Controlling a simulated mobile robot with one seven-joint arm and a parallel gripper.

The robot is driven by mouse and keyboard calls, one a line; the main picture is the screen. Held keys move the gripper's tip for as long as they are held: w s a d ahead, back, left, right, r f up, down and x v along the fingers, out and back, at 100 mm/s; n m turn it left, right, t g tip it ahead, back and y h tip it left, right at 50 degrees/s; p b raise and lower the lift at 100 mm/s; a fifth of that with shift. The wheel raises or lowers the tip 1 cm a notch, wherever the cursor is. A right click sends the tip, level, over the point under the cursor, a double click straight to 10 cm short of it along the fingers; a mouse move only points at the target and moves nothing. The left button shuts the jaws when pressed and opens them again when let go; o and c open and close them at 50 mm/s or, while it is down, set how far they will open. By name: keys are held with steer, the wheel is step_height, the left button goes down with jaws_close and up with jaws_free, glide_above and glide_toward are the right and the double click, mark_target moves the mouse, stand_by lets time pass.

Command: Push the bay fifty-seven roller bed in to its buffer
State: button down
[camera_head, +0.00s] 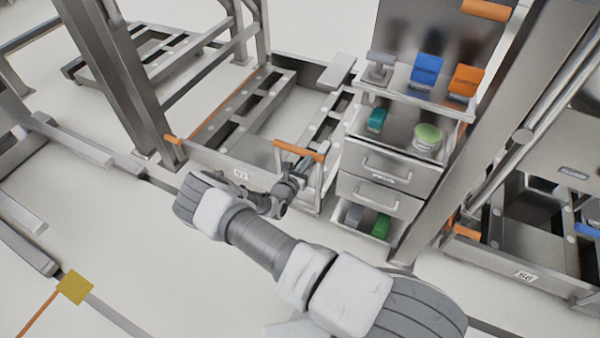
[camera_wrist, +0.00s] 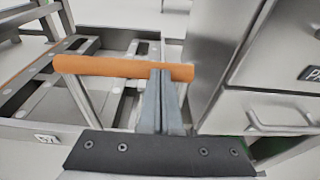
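The bay fifty-seven roller bed (camera_head: 215,158) is a grey low frame with two roller rails, marked 57 on its front; in the wrist view its label (camera_wrist: 45,139) is at lower left. An orange handle bar (camera_head: 310,154) stands on uprights at its front right; it crosses the wrist view (camera_wrist: 100,66). My gripper (camera_head: 301,166) is at the front of this handle. In the wrist view my gripper's fingers (camera_wrist: 161,72) are together, with their tips overlapping the bar right of its middle. No gap or held thing shows between them. Whether the tips touch the bar is unclear.
A drawer cabinet (camera_head: 378,185) stands close right of the bed, its bottom drawer open, with small goods on top. A grey post (camera_head: 110,75) rises at the left. Another bed, marked 56 (camera_head: 525,276), lies at the right. Floor at front left is mostly clear.

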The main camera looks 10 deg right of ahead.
mark_target(312, 152)
steer(key=x, duration=0.4)
steer(key=shift+w+d+r, duration=0.1)
steer(key=shift+w+r, duration=0.1)
steer(key=shift+r, duration=0.15)
steer(key=shift+w+d+r+b, duration=0.1)
steer(key=shift+w+r+b, duration=0.05)
steer(key=shift+w+b, duration=0.15)
steer(key=shift+r, duration=0.1)
